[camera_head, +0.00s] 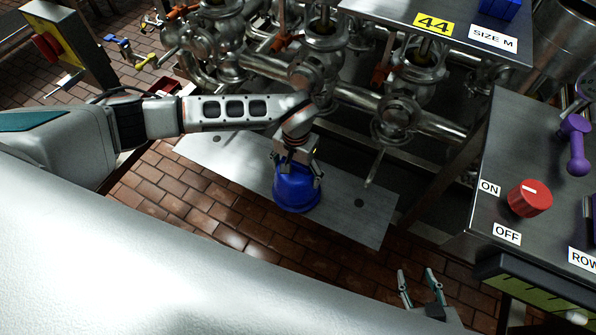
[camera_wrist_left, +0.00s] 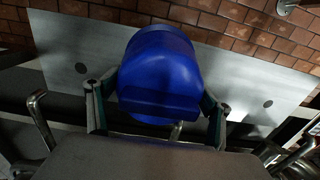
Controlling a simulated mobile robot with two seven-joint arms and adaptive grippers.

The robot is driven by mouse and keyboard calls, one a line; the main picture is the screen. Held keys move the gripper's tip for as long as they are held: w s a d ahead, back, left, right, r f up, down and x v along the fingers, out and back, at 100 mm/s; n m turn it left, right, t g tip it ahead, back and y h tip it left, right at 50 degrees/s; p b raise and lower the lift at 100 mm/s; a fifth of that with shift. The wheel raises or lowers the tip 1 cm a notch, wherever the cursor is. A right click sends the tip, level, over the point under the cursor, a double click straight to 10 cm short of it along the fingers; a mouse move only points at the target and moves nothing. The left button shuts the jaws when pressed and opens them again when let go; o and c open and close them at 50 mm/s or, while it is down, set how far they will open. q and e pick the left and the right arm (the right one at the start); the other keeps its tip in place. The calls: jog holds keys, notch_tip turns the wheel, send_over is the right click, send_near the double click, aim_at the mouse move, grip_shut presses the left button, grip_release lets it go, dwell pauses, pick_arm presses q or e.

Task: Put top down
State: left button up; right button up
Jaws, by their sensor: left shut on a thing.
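The blue top (camera_head: 296,193) is a rounded, solid blue piece, and it fills the middle of the left wrist view (camera_wrist_left: 160,75). My left gripper (camera_head: 297,173) is shut on it, with one finger on each side. The top is over the metal plate (camera_head: 345,207); I cannot tell whether it touches the plate or hangs just above it. My right gripper (camera_head: 421,288) is at the bottom of the head view, its two fingers apart with nothing between them.
Steel pipes and valves (camera_head: 400,115) stand behind the plate. A metal panel with a red knob (camera_head: 529,198) marked ON and OFF is on the right. A steel shelf (camera_head: 400,10) with a 44 label is at the top. Bare brick floor (camera_head: 200,200) lies in front.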

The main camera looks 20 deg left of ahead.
pick_arm(q)
jog(key=shift+w+r, duration=0.15)
jog(key=o, duration=1.6)
jog(key=shift+f, duration=0.25)
jog(key=o, duration=0.4)
